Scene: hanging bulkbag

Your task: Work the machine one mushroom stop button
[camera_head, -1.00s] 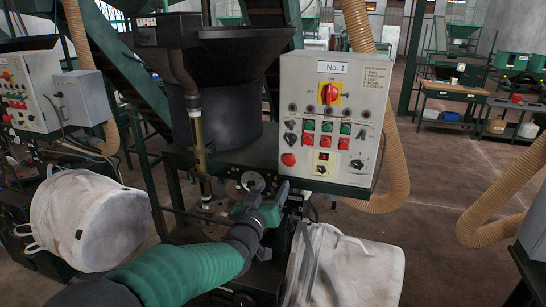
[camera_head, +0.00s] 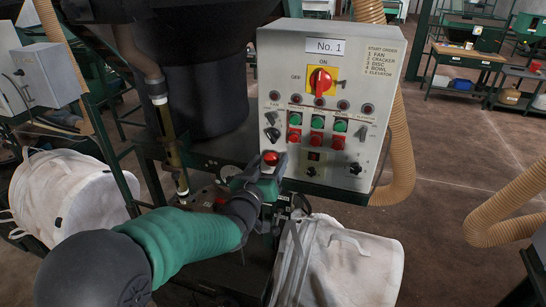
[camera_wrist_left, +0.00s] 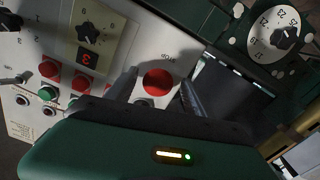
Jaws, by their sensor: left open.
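The No. 1 control panel (camera_head: 330,100) is a light grey box with a red rotary switch, lamps and rows of red and green buttons. Its red mushroom stop button (camera_head: 271,158) is at the panel's lower left. In the left wrist view the stop button (camera_wrist_left: 158,83) shows as a round red cap beside the word STOP. My left gripper (camera_head: 272,172) is open, just in front of and below the button. In the wrist view its two fingers (camera_wrist_left: 157,88) stand on either side of the cap; I cannot tell whether they touch it. My right gripper is not in view.
Red push buttons (camera_wrist_left: 50,41) and a black selector knob (camera_wrist_left: 88,33) sit near the fingers. White bulk bags (camera_head: 350,262) hang below the panel and at left. A beige hose (camera_head: 400,140) runs down the panel's right side.

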